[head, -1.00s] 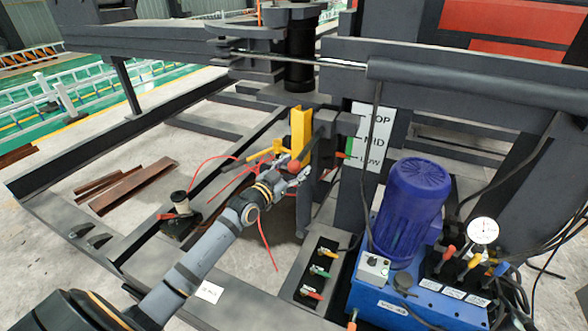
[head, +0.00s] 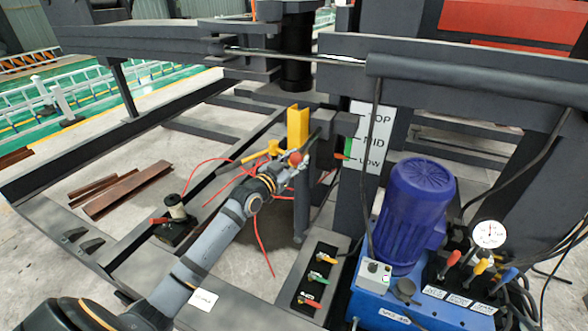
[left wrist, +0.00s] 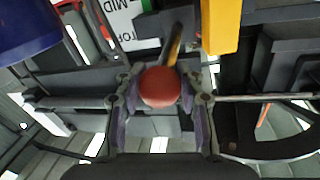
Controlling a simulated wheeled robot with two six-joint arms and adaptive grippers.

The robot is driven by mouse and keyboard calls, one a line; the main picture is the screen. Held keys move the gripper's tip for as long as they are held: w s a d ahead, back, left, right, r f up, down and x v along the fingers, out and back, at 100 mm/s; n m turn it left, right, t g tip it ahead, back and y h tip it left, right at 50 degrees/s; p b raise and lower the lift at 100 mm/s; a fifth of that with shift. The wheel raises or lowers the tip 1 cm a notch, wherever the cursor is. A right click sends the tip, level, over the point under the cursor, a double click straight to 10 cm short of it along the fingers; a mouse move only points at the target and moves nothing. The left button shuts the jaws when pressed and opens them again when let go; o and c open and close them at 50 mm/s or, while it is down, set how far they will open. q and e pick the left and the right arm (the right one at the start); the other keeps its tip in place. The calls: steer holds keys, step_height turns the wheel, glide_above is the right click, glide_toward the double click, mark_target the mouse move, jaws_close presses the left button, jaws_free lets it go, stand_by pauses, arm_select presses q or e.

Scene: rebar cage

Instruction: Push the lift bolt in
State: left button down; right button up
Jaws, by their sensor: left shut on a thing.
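The lift bolt shows as a red ball knob (head: 295,159) on a bar beside the yellow upright channel (head: 297,128). In the left wrist view the red knob (left wrist: 160,87) sits between the two fingers, with a dark and brownish rod behind it. My left gripper (head: 287,168) reaches in from the lower left and is shut on the knob; it also shows in the left wrist view (left wrist: 160,100). How deep the bolt sits is hidden by the channel and the gripper. My right gripper is not in view.
A scale plate (head: 371,140) marked TOP, MID and LOW stands right of the bolt. A blue pump unit (head: 415,215) with a gauge (head: 487,234) and a lever box (head: 318,275) stand at lower right. Red cords hang near my arm. Dark frame beams surround the area.

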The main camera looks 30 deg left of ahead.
arm_select(q)
steer(key=c, duration=0.8)
jaws_free()
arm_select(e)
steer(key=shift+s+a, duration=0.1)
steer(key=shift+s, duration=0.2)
arm_select(q)
steer(key=shift+r, duration=0.35)
step_height(320, 180, up, 9)
steer(key=shift+r, duration=0.2)
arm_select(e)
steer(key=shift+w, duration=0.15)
